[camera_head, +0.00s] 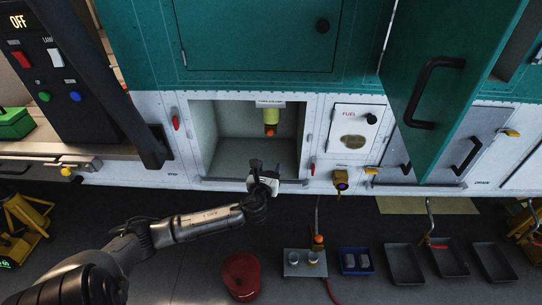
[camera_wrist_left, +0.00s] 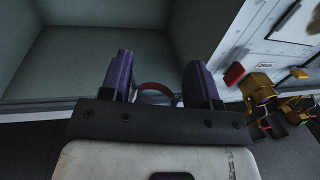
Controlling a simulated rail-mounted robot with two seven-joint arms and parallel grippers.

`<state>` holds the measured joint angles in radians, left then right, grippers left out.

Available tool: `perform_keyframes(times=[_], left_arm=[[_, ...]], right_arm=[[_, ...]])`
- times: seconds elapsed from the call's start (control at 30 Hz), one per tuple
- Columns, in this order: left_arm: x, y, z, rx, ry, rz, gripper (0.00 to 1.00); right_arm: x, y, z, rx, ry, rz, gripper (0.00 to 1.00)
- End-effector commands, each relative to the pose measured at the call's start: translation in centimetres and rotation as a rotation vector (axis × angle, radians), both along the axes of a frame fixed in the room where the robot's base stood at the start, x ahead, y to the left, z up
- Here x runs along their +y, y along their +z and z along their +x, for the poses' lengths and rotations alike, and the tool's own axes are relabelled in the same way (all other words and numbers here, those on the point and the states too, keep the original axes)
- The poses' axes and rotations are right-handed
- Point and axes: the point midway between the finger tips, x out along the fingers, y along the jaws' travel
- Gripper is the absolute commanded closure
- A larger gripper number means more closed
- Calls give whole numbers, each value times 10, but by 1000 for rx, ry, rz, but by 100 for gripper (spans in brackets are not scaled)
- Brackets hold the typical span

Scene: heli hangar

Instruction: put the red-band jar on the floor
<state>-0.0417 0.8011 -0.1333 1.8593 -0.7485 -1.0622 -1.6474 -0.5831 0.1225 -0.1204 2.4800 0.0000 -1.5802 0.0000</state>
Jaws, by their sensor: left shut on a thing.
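My left gripper (camera_head: 263,179) is in front of the lower sill of the open bay in the helicopter's side. In the left wrist view, its two dark fingers (camera_wrist_left: 160,82) are shut on a small rounded thing with a reddish band, taken as the red-band jar (camera_wrist_left: 155,87). Only the curved band and a pale part below show; the rest is hidden by the gripper. In the head view the jar is mostly hidden by the gripper. The dark floor (camera_head: 180,275) lies below. My right gripper is not in view.
The open bay (camera_head: 230,160) holds a yellow-green cylinder with an orange end (camera_head: 270,120). A teal door (camera_head: 447,85) hangs open at right. On the floor are a red round thing (camera_head: 240,275), a tray with two jars (camera_head: 291,270), a blue bin (camera_head: 356,260) and dark trays (camera_head: 404,265).

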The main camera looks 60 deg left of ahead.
Motion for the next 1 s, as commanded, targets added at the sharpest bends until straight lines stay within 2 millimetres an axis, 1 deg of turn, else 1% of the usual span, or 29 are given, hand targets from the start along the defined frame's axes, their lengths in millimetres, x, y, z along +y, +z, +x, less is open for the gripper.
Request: perform_keyframes(times=[0.03,0.1,0.3,0.5,0.6,0.7,0.73,0.8,1.0], left_arm=[[12,-1,8,-2,3,3,72],[27,-1,18,-2,4,3,72],[69,-2,48,-2,3,1,72],[109,-2,77,-2,3,-1,72],[125,-2,89,-2,1,-1,72],[138,-1,98,-1,1,-1,72],[136,-10,97,3,-2,-3,72],[135,-17,96,1,-3,-1,72],[135,-22,96,0,-2,-1,72]], right_arm=[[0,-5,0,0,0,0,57],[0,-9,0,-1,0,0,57],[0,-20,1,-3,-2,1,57],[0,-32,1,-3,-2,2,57],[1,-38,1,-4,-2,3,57],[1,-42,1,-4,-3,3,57],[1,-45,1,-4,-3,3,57],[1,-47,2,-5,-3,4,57],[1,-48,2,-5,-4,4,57]])
